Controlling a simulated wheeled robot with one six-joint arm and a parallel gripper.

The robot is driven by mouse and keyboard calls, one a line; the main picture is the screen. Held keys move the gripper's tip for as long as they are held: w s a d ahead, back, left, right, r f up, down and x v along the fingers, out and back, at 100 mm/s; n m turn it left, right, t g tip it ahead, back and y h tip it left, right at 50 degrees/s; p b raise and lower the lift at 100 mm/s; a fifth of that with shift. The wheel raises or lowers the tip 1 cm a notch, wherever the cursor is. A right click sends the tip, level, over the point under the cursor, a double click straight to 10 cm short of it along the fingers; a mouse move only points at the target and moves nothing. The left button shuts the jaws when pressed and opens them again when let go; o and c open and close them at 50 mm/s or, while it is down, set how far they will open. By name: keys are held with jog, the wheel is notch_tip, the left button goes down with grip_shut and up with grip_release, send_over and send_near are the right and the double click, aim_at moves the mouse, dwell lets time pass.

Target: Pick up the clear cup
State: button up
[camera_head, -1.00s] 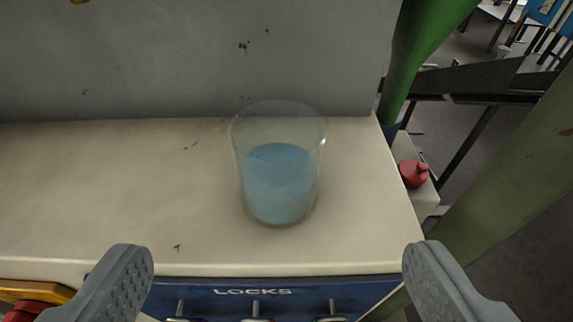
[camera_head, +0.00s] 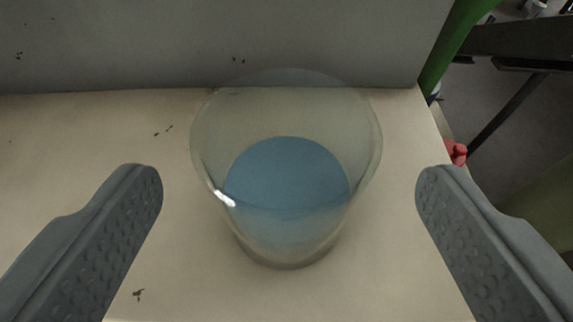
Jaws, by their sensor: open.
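The clear cup (camera_head: 287,225) stands upright on a cream-coloured ledge, with blue liquid in its lower part. My gripper (camera_head: 289,190) is open. One finger is to the left of the cup and the other to the right, with a gap on each side. The fingertips reach about level with the cup's middle in the picture, and neither appears to touch it. Nothing hides the cup.
The cream ledge (camera_head: 60,160) is otherwise bare apart from small dark marks. A grey wall (camera_head: 210,40) rises behind it. To the right, past the ledge's edge, are a red button (camera_head: 455,152), a green post (camera_head: 458,40) and dark metal beams (camera_head: 515,38).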

aim_at(287, 110)
jog(key=shift+x, duration=2.55)
jog(key=shift+r, duration=0.1)
jog(key=c, duration=1.1)
